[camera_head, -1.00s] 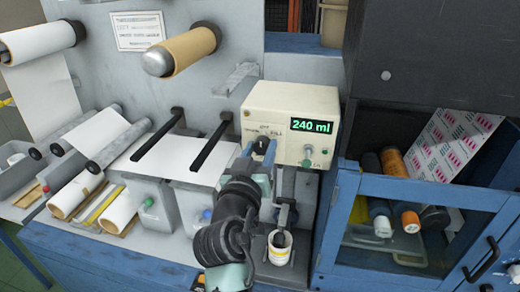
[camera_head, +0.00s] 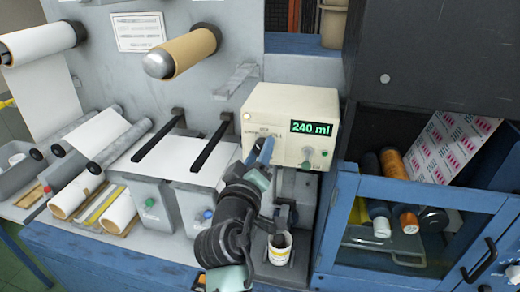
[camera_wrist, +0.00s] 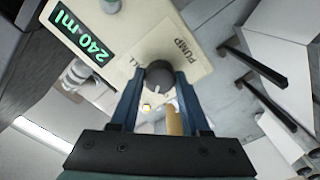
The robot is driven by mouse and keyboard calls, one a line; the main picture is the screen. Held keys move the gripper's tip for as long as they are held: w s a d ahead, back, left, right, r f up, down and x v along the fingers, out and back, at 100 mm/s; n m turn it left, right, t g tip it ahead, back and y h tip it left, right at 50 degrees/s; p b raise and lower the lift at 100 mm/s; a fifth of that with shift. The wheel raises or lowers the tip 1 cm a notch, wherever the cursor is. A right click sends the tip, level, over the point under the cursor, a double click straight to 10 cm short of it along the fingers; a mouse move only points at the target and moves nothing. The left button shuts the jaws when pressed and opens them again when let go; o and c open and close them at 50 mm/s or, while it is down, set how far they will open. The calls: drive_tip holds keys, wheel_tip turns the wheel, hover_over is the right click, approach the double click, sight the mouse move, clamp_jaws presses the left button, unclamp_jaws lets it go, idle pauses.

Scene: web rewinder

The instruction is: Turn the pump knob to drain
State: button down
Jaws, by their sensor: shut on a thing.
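My gripper (camera_wrist: 160,80) is shut on this knob. In the head view my gripper (camera_head: 261,150) is at the box's front, and its fingers hide most of the knob.
A small cup (camera_head: 280,249) stands below the box. A blue cabinet with a glass door (camera_head: 400,192) is at right.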

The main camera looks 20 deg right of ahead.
drive_tip(key=shift+n, duration=1.2)
drive_tip(key=shift+p, duration=0.3)
drive_tip(key=shift+c, duration=1.9)
unclamp_jaws()
drive_tip(key=b+v, duration=0.4)
drive_tip(key=v, duration=0.9)
drive_tip(key=shift+b, duration=0.4)
